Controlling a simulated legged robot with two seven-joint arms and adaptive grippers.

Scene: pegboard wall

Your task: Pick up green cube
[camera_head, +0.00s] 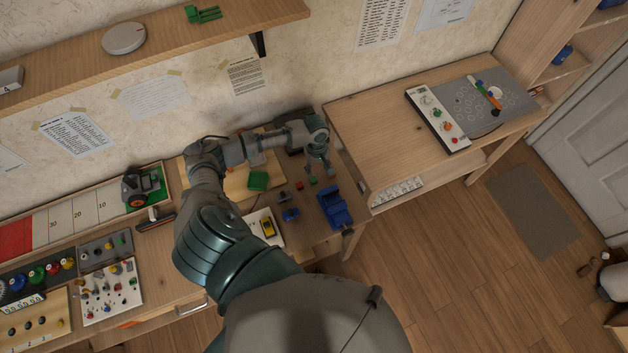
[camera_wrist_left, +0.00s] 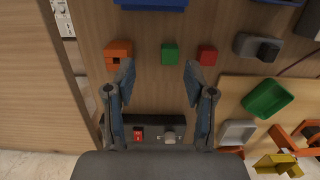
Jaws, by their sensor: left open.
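A small green cube (camera_head: 313,181) sits on the wooden table, below my left gripper (camera_head: 320,170) in the head view. The green cube (camera_wrist_left: 170,54) also shows in the left wrist view, between a red cube (camera_wrist_left: 207,54) and an orange block (camera_wrist_left: 118,52). My left gripper (camera_wrist_left: 160,74) is open, with its two fingers apart and nothing between them. The green cube lies just beyond the fingertips in that picture, inside the width of the gap. Whether the fingers are level with it I cannot tell. My right gripper is not in view.
A blue vise-like object (camera_head: 335,208) stands right of the cubes. A green tray (camera_wrist_left: 267,98) and a dark grey part (camera_wrist_left: 258,46) lie to the right in the wrist view. A second table (camera_head: 400,140) adjoins at the right.

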